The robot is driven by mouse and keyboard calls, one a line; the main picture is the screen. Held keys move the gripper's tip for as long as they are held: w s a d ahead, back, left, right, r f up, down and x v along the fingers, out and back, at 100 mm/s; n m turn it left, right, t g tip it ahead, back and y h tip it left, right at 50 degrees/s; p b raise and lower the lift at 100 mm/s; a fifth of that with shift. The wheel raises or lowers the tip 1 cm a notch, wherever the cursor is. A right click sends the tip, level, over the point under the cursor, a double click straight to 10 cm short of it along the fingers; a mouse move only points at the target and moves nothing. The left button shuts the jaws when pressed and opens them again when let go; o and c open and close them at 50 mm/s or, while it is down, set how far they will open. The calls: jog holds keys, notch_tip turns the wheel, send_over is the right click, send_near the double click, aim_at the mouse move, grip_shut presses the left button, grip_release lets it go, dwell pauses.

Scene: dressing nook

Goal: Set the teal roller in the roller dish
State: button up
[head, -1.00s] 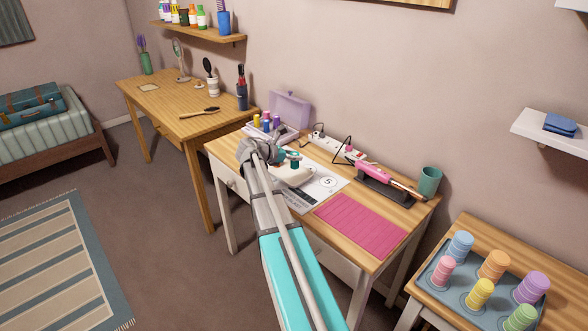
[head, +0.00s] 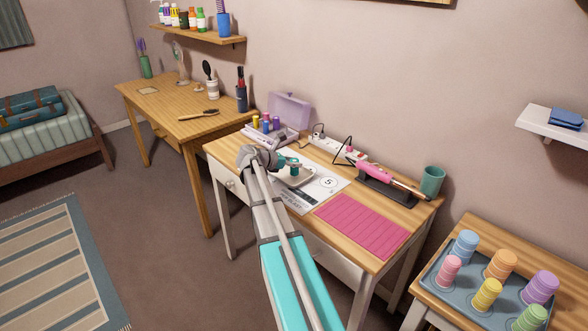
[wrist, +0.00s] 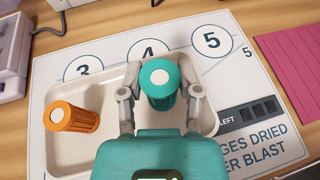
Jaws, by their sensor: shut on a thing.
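The teal roller (wrist: 160,82) stands upright between the fingers of my gripper (wrist: 161,97), which is shut on it. It also shows in the head view (head: 295,170). The roller is over the right part of the cream roller dish (wrist: 92,146), inside its rim as seen from above. My gripper hides its lower end, so I cannot tell whether it touches the dish floor. An orange roller (wrist: 72,116) is in the left part of the dish. The dish, also in the head view (head: 302,182), sits on a printed sheet with numbered circles.
A pink mat (head: 362,227) lies to the right on the table. A pink hot tool (head: 374,172) rests on a dark stand behind it, near a green cup (head: 432,181). A lilac open case (head: 288,110) stands behind left. A blue tray (head: 455,290) of pastel rollers is on the right table.

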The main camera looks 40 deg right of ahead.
jog(key=shift+f+b, duration=0.6)
jog(key=shift+f, duration=0.2)
jog(key=o, duration=1.1)
jog(key=shift+r, duration=0.1)
jog(key=shift+r+p, duration=0.5)
jog(key=shift+p, duration=0.1)
jog(key=p+v, duration=0.4)
jog(key=v, duration=0.8)
jog(key=shift+f, duration=0.15)
